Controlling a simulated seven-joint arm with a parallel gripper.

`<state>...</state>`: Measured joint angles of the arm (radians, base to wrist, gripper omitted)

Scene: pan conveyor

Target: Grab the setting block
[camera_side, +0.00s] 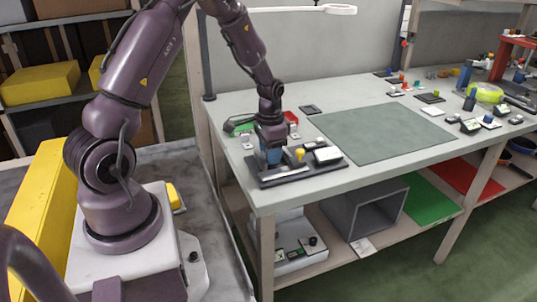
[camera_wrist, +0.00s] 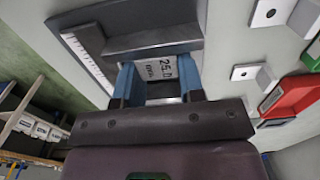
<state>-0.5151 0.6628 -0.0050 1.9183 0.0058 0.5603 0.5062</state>
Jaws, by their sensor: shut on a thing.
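The setting block (camera_wrist: 161,72) is a pale grey block with dark lettering that reads like 25.0, in the wrist view. My gripper (camera_wrist: 158,66) has its two blue fingers on either side of the block and is shut on it. In the side view my gripper (camera_side: 271,157) points down at the left part of a dark gauge fixture (camera_side: 290,177). The block is hidden there by the fingers. In the wrist view the fixture (camera_wrist: 150,42) lies just beyond the block, with a white scale on its left. I cannot tell whether the block touches it.
A yellow knob (camera_side: 300,154) and a white-topped unit (camera_side: 327,155) stand on the fixture right of my gripper. The green-grey mat (camera_side: 385,132) is clear. The table's front edge is close.

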